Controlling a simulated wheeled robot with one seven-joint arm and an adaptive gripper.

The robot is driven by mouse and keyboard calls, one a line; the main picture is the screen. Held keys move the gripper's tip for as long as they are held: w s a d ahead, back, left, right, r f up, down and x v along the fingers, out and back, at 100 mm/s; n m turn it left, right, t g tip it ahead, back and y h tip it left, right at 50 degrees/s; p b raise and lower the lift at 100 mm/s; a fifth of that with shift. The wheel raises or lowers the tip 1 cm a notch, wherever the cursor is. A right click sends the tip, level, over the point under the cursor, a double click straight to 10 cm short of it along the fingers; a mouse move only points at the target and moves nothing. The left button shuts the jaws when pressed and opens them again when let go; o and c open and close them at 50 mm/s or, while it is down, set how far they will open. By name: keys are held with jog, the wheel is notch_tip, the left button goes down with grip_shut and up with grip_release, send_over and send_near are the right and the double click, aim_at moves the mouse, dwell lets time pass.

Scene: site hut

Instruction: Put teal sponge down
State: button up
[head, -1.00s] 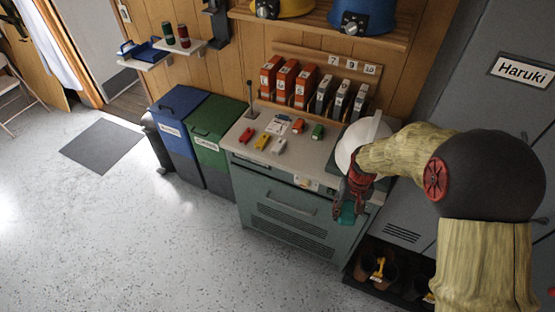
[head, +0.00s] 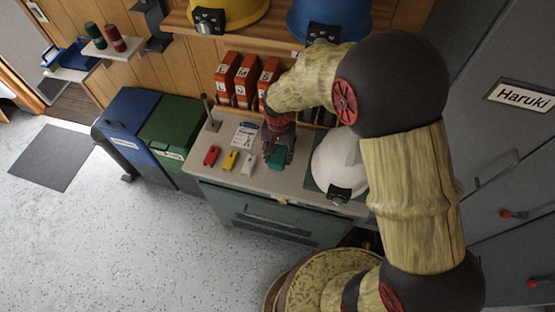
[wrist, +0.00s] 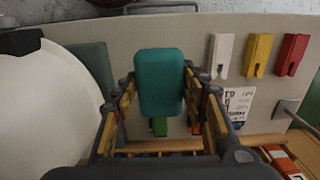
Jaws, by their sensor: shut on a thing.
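The teal sponge (wrist: 160,82) is a rounded block held between the two fingers of my gripper (wrist: 162,112) in the wrist view. In the head view the sponge (head: 277,157) shows below my gripper (head: 277,142), over the grey cabinet top (head: 262,187). My gripper is shut on the sponge. I cannot tell whether the sponge's underside touches the cabinet top. Part of the sponge is hidden by the fingers.
A white helmet (head: 335,165) stands close to the right. Red (head: 211,156), yellow (head: 230,160) and white (head: 248,163) small items lie to the left, beside a printed sheet (head: 245,134). Orange binders (head: 226,78) stand behind. Bare top lies along the front edge.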

aim_at(278, 174)
notch_tip(278, 174, down, 9)
jog(key=shift+s+r+b, duration=0.1)
jog(key=shift+s+b, duration=0.05)
jog(key=shift+b, duration=0.25)
jog(key=o, duration=1.2)
jog(key=shift+f, duration=0.2)
